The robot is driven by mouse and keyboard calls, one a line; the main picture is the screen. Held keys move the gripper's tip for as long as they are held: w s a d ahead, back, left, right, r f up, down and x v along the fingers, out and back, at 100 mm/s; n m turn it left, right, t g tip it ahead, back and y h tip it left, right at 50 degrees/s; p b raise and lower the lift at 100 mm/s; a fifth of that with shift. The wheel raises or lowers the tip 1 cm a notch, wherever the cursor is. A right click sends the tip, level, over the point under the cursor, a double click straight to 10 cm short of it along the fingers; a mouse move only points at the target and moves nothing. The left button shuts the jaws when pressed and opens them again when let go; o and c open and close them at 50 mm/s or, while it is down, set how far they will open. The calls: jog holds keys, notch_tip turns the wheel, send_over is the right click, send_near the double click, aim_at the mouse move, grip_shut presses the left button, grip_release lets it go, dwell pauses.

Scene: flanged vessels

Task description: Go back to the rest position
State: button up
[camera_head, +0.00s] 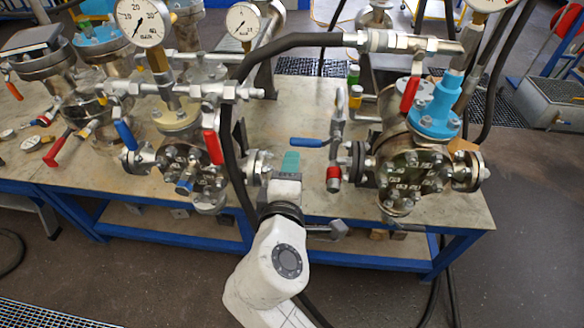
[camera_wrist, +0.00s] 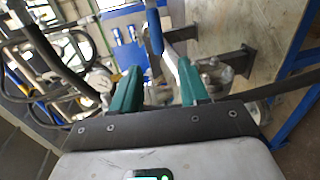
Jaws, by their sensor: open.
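My gripper (camera_head: 291,162) is in front of the bench, between the two nearer flanged vessels, with a teal finger pointing toward the bench. My white arm comes up from the bottom of the head view behind it. In the wrist view my gripper (camera_wrist: 158,84) shows two teal fingers spread apart with nothing held between them. A blue lever handle (camera_wrist: 155,32) shows beyond the gap between the fingers. In the head view a blue lever handle (camera_head: 308,142) lies just to the right of the fingertip. Whether the fingers touch anything is unclear.
The right vessel (camera_head: 411,178) and the middle vessel (camera_head: 190,165) stand on the bench (camera_head: 275,95) on either side of my gripper. A thick black hose (camera_head: 228,150) runs close to the left of my arm. Red levers (camera_head: 211,147) stick out nearby. Floor (camera_head: 170,275) in front is clear.

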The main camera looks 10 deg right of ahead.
dwell(0.3)
jog(key=s+d+f+m+g, duration=0.85)
jog(key=s+d+f, duration=0.45)
jog(key=d+f, duration=0.3)
jog(key=s+d+f+m+g+y, duration=0.2)
jog(key=s+f+m, duration=0.1)
jog(key=s, duration=0.5)
jog(key=s+d+f+m+g+y, duration=0.1)
jog(key=s+f+m+g+y, duration=0.1)
jog(key=s, duration=0.6)
jog(key=shift+s+d+f+m+g, duration=0.35)
jog(key=shift+f+m+g, duration=0.25)
jog(key=shift+f, duration=0.2)
